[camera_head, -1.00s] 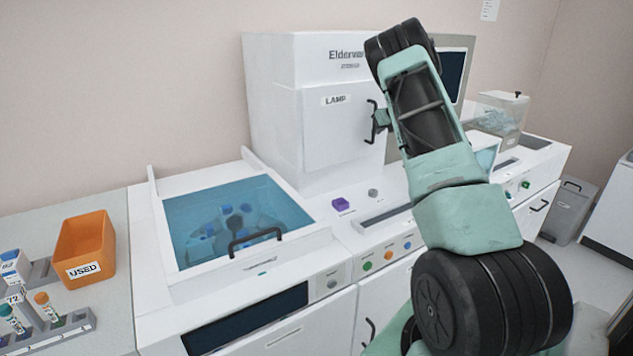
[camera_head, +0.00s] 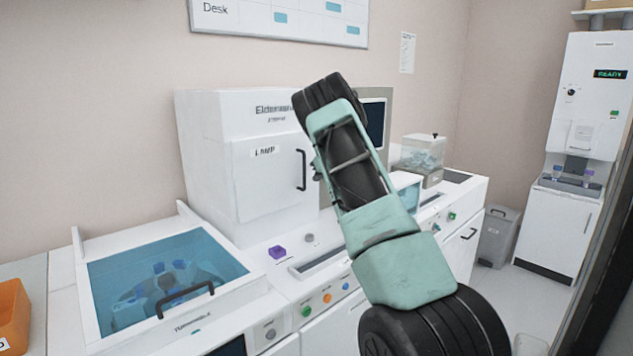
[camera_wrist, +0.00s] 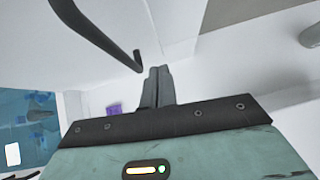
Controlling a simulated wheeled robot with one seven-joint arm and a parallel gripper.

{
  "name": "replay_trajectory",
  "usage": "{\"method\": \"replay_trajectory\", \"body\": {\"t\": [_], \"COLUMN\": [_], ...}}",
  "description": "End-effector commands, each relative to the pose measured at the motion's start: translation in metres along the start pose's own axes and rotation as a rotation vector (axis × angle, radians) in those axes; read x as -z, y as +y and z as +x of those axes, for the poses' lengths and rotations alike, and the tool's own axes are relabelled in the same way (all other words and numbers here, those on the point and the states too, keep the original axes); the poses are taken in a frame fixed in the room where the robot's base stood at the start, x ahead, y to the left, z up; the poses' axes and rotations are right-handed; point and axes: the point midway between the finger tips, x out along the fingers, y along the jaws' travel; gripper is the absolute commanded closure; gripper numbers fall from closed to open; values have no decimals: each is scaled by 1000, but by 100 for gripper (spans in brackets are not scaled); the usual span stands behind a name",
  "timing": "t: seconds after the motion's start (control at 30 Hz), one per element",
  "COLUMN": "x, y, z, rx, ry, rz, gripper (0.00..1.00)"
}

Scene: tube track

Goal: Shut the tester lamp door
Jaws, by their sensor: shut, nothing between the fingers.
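The tester's lamp door (camera_head: 268,178) is the white panel marked LAMP on the front of the tall white housing. It looks flush with the housing, though I cannot tell whether it is fully shut. Its dark upright handle (camera_head: 302,170) is on its right side, and the handle also shows at the top left of the wrist view (camera_wrist: 98,36). My gripper (camera_wrist: 158,72) is shut and empty, with its fingertips close to the lower end of the handle. In the head view my arm hides the gripper.
A blue-windowed lid with a handle (camera_head: 185,300) is at the lower left. A purple block (camera_head: 277,252) and coloured buttons (camera_head: 327,298) are on the front ledge. A monitor (camera_head: 376,125) and a clear bin (camera_head: 422,152) stand right of the housing.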

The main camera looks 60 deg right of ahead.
Motion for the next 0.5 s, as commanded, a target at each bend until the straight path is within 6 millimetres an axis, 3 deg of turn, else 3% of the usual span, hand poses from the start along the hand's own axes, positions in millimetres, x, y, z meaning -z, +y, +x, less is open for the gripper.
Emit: {"method": "replay_trajectory", "body": {"t": [0.5], "x": [2], "y": [-6], "z": [-70], "rx": [0], "ry": [2], "rz": [0], "gripper": [100]}}
